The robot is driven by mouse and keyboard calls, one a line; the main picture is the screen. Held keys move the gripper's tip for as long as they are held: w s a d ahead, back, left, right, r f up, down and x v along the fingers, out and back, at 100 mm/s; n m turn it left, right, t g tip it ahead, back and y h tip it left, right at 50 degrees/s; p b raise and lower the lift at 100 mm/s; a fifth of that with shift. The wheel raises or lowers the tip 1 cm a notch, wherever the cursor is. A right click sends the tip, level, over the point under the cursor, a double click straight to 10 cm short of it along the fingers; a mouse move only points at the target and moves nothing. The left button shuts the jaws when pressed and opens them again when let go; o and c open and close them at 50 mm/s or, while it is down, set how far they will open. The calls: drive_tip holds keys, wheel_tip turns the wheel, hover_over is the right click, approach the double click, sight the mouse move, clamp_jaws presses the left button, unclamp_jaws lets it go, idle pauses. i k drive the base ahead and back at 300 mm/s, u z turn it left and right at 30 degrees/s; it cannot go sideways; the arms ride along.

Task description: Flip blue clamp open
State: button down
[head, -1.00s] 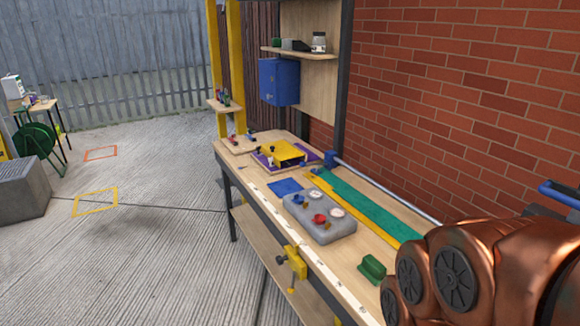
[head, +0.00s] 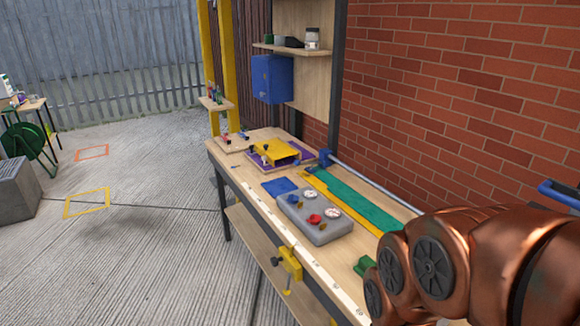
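A small blue-handled piece (head: 244,135) that looks like a clamp stands at the far left end of the workbench (head: 232,170), on a small wooden board (head: 234,147). A similar red-handled piece (head: 224,137) stands beside it. They are too small to tell whether either is open or shut. Another blue fitting (head: 325,158) sits at the far end of a grey pipe (head: 375,186). My copper-coloured arm fills the lower right, well apart from these pieces. My gripper is not in view.
A grey block (head: 314,218) with red and blue knobs and dials sits mid-bench. Behind it lie a yellow box (head: 275,152) on a purple mat and a green strip (head: 350,200). A yellow clamp (head: 290,264) juts from the front edge.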

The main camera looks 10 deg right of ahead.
sight(296, 162)
drive_tip(key=u, duration=0.55)
drive_tip(key=i, duration=1.65)
drive_tip(key=z, duration=0.3)
